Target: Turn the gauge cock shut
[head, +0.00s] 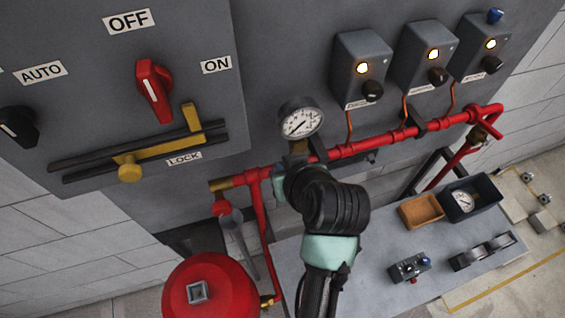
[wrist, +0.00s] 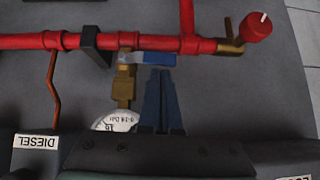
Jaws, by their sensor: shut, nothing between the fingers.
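The gauge cock is a brass body (wrist: 124,84) with a blue lever (wrist: 150,58) in the wrist view. It sits between the red pipe and the white-faced gauge (wrist: 116,122). The lever lies across the brass body, roughly along the pipe, pointing right. My gripper (wrist: 159,72) is shut and empty beside the brass body. Its tips are close to the lever's edge; I cannot tell if they touch. In the head view the gauge (head: 301,122) stands above the pipe with a bit of brass (head: 298,147) below it. My arm hides the lever and gripper there.
The red pipe (head: 370,145) runs across the grey cabinet, with small control boxes (head: 362,68) above it. A brass end fitting with a red cap (wrist: 256,27) is right of the cock in the wrist view. A bench (head: 370,245) with trays and a red tank (head: 210,290) stand below.

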